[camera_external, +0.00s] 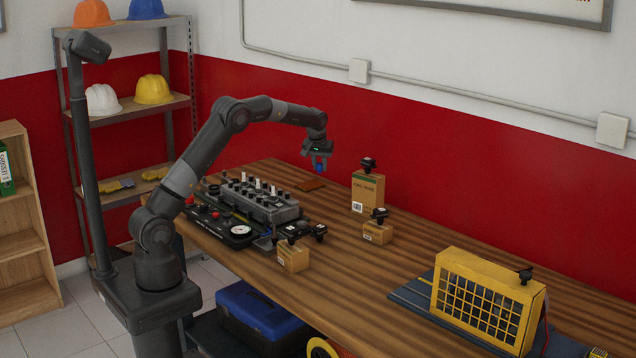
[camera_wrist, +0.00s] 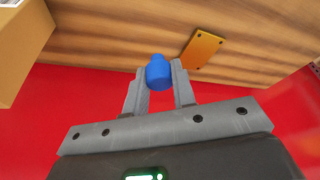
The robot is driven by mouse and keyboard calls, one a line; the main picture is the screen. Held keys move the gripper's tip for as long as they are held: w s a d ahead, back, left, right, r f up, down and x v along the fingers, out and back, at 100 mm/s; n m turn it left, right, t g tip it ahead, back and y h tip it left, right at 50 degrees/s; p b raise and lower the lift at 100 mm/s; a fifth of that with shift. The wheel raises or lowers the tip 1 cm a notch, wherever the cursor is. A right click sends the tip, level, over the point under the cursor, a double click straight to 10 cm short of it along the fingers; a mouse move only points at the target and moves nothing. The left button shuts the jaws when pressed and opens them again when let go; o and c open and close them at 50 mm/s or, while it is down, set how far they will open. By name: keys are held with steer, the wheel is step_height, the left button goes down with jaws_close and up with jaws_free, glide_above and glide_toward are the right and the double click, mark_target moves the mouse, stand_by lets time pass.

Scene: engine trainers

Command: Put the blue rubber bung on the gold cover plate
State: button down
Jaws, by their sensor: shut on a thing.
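My gripper (camera_external: 318,166) is shut on the blue rubber bung (camera_wrist: 158,72), which sits between its two fingertips in the wrist view. In the outside view the bung (camera_external: 320,162) shows as a small blue spot under my gripper, above the far part of the table. The gold cover plate (camera_wrist: 201,48) lies flat on the wooden table, with small holes near its corners. In the wrist view it is to the right of the bung and apart from it. In the outside view the plate (camera_external: 309,184) looks brown and lies just below and left of my gripper.
An engine trainer (camera_external: 250,205) with several knobs stands left of the plate. Cardboard boxes (camera_external: 368,192) with black knobs stand to the right. A yellow guard (camera_external: 485,300) is at the front right. The red wall (camera_external: 430,140) is close behind.

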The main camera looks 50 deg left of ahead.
glide_above(311, 187)
steer(key=s, duration=0.1)
steer(key=f, duration=0.6)
steer(key=shift+d+f, duration=0.1)
steer(key=shift+d, duration=0.25)
steer(key=shift+f, duration=1.95)
steer(key=shift+f, duration=0.15)
steer(key=c, duration=1.2)
jaws_free()
steer(key=v, duration=1.2)
steer(key=shift+s, duration=0.1)
